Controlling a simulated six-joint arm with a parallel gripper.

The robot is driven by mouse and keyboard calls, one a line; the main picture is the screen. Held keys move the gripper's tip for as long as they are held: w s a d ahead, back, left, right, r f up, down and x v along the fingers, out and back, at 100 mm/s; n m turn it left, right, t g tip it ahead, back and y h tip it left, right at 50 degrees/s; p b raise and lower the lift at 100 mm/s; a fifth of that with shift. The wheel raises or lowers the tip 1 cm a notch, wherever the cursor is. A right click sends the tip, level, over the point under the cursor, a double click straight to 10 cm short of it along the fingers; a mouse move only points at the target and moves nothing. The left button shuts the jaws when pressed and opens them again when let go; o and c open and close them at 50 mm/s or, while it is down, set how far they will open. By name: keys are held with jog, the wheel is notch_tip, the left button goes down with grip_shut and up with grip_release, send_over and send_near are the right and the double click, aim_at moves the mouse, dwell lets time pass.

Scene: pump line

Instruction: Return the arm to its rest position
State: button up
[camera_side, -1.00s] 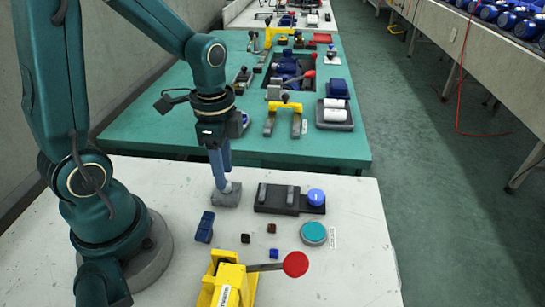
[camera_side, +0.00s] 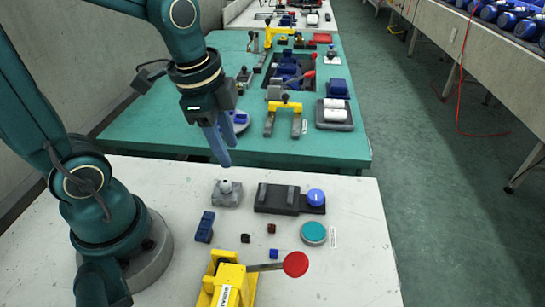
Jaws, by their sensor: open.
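My gripper (camera_side: 222,160) has two blue fingers that point down. It is open and empty, in the air above the back part of the white table (camera_side: 345,265). Below it stands a small grey block with a light, rounded top piece (camera_side: 227,193). The gripper is clear of this block. My arm is raised at the left of the view.
A dark fixture with a blue round cap (camera_side: 316,196) lies right of the grey block. A blue part (camera_side: 204,227), small cubes (camera_side: 272,229), a teal round button (camera_side: 314,233) and a yellow lever press (camera_side: 228,281) stand in front. A green table (camera_side: 160,125) is behind.

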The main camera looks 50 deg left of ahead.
jog(key=s+d+r+n+t, duration=0.3)
jog(key=s+n, duration=0.1)
jog(key=n, duration=0.5)
jog(key=shift+s+r, duration=0.3)
jog(key=shift+s, duration=0.1)
dwell(0.9)
